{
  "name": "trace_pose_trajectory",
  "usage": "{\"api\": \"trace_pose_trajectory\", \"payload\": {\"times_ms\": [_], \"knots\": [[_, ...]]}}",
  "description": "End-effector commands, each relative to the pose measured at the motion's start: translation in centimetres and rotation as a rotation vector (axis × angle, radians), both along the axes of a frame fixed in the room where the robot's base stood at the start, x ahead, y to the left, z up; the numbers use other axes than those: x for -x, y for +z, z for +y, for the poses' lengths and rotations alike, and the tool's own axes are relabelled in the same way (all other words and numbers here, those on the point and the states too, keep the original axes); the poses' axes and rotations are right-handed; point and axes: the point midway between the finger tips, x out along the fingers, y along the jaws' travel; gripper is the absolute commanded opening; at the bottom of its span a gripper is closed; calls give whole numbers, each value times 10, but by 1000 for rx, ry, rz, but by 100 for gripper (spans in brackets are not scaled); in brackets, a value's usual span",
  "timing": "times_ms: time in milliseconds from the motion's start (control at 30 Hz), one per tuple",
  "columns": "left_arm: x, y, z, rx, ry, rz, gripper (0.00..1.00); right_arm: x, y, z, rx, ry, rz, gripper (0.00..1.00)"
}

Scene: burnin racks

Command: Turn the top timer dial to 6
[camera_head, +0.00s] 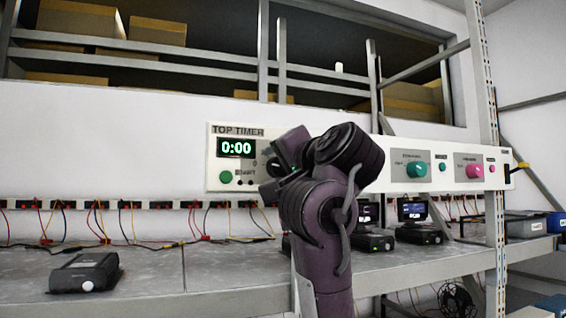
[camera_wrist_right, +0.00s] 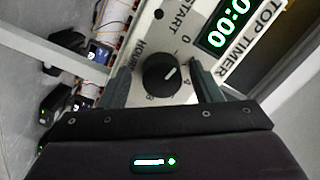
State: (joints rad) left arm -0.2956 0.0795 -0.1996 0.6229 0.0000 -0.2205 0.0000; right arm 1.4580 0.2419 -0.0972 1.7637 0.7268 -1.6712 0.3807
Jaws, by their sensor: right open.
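The top timer panel (camera_head: 219,168) is on the white strip above the bench. Its green display (camera_head: 236,148) reads 0:00. The round black dial (camera_wrist_right: 157,80) shows in the right wrist view, with the numbers 0, 4 and 8 and the word HOURS around it. Its white pointer mark leans up and right, apparently between 0 and 4. My right gripper (camera_wrist_right: 161,86) is open, one finger on each side of the dial. I cannot tell if either finger touches it. In the head view my right arm hides much of the dial area. My left gripper is out of view.
A green start button (camera_head: 225,177) sits left of the dial. A teal knob (camera_head: 416,170) and a pink knob (camera_head: 475,171) are further right on the strip. A black device (camera_head: 84,272) lies on the bench. A metal upright (camera_head: 493,150) stands at right.

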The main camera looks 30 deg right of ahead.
Motion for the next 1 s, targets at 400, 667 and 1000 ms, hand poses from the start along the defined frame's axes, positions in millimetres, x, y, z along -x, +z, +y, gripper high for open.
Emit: {"api": "trace_pose_trajectory", "payload": {"times_ms": [400, 667, 1000], "knots": [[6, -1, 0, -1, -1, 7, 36, 1, 0, 0, 0, 0, -1, 23], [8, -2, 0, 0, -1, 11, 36, 1, 0, 0, -9, 0, -3, 14], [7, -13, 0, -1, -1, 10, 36, 1, -2, 0, -157, 0, -40, 14]]}}
